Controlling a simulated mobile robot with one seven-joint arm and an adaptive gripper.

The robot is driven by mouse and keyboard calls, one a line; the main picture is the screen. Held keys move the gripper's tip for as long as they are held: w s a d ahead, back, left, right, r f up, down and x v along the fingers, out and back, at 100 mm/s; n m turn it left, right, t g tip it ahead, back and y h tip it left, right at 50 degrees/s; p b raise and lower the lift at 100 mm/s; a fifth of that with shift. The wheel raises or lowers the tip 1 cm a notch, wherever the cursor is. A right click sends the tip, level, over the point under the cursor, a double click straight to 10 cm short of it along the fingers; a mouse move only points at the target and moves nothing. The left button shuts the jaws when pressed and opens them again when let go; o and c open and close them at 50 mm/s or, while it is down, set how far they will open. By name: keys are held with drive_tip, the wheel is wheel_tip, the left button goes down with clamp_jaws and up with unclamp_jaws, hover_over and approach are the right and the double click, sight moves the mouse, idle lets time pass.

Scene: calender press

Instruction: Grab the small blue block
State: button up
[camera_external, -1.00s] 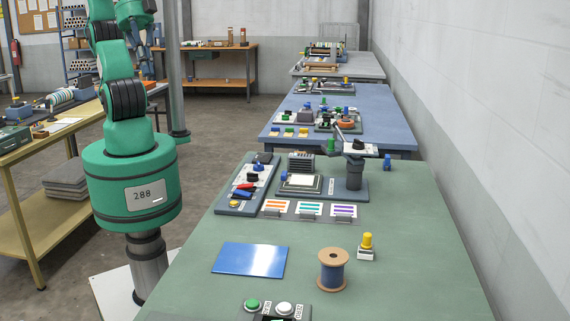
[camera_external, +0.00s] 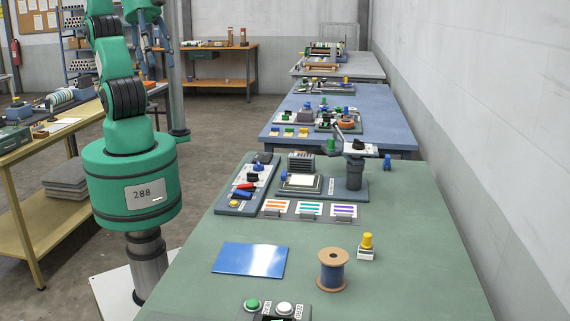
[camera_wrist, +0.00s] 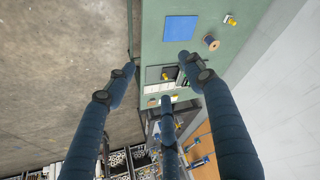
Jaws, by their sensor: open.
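My gripper (camera_wrist: 158,78) is open and empty in the wrist view, its three dark blue fingers spread high above the green table (camera_wrist: 225,60). No finger touches any of these.
A blue spool with wooden ends (camera_external: 332,268), a yellow button (camera_external: 366,244) and a green button (camera_external: 252,305) stand near the front. A switch panel (camera_external: 235,207) and a stand (camera_external: 350,180) are farther back. A wall runs along the right.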

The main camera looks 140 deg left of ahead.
drive_tip(key=w+a+r+n+g+p, duration=0.1)
drive_tip(key=w+a+r, duration=0.3)
drive_tip(key=w+a, duration=0.5)
drive_tip(key=w+a+f+n+g+p, duration=0.1)
drive_tip(key=w+a, duration=0.5)
drive_tip(key=a, duration=0.4)
drive_tip(key=w+a+f+n+g+y+p, duration=0.15)
drive_tip(key=w+a, duration=0.35)
drive_tip(key=a, duration=0.5)
drive_tip(key=w+a+f+n+p, duration=0.1)
drive_tip(key=w+a, duration=0.5)
drive_tip(key=a, duration=0.4)
drive_tip(key=n+g+h+p, duration=0.2)
drive_tip(key=n+p, duration=0.2)
hover_over(387, 155)
wheel_tip(387, 155, down, 29)
drive_tip(key=shift+f, duration=0.2)
drive_tip(key=shift+w, duration=0.1)
drive_tip(key=shift+d+f, duration=0.1)
drive_tip(key=shift+f, duration=4.2)
